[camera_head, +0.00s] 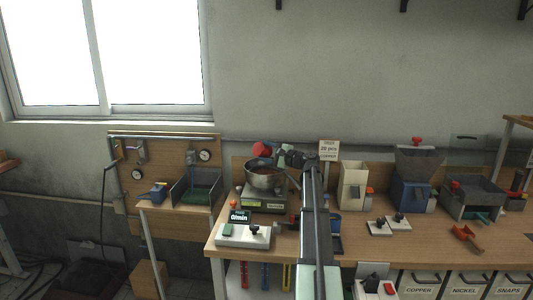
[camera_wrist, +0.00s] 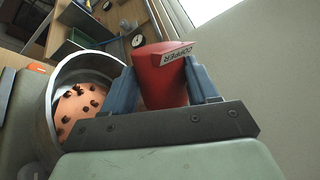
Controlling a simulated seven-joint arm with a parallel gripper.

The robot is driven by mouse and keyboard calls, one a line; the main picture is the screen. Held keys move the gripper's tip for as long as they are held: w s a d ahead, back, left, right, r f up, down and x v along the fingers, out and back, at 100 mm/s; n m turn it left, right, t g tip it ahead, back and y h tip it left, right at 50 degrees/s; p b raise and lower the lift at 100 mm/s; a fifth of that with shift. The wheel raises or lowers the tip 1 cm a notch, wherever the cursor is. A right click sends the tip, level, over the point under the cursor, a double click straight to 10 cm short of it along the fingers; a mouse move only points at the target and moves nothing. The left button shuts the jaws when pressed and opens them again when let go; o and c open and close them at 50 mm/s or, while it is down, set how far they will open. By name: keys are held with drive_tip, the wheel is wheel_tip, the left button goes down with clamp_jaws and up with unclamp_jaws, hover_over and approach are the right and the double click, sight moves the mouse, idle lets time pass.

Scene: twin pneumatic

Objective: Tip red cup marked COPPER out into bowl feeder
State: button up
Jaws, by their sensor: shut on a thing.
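My gripper (camera_wrist: 161,84) is shut on the red cup (camera_wrist: 158,76), with one blue finger on each side. The cup's white COPPER label (camera_wrist: 176,55) faces the wrist camera. In the head view the cup (camera_head: 261,150) is just above the steel bowl feeder (camera_head: 264,181), with my gripper (camera_head: 280,157) to its right. The cup looks tilted well over; its mouth and contents are hidden. In the wrist view the bowl (camera_wrist: 48,112) is left of the cup, with several small dark pieces on its orange floor.
A white control box (camera_head: 243,235) with a display stands in front of the bowl. A cream hopper (camera_head: 352,184) and a blue hopper (camera_head: 411,190) stand to the right. A sign (camera_head: 329,150) stands behind my arm. A red scoop (camera_head: 467,236) lies at the bench's right.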

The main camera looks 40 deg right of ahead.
sight(267, 150)
drive_tip(key=shift+r, duration=0.1)
drive_tip(key=shift+r, duration=2.45)
drive_tip(key=n, duration=0.3)
drive_tip(key=n+g, duration=0.1)
drive_tip(key=n, duration=0.1)
drive_tip(key=shift+r+h, duration=0.3)
drive_tip(key=shift+r, duration=0.1)
drive_tip(key=n, duration=0.1)
drive_tip(key=n+h, duration=0.1)
drive_tip(key=n, duration=0.3)
drive_tip(key=shift+r+g, duration=0.3)
drive_tip(key=shift+r, duration=0.1)
drive_tip(key=n, duration=0.1)
drive_tip(key=n+h, duration=0.1)
drive_tip(key=n, duration=0.2)
drive_tip(key=shift+r+h, duration=0.25)
drive_tip(key=shift+h, duration=0.15)
drive_tip(key=n, duration=0.2)
drive_tip(key=n+h, duration=0.1)
drive_tip(key=n, duration=0.2)
drive_tip(key=shift+r+h, duration=0.3)
drive_tip(key=shift+r, duration=0.1)
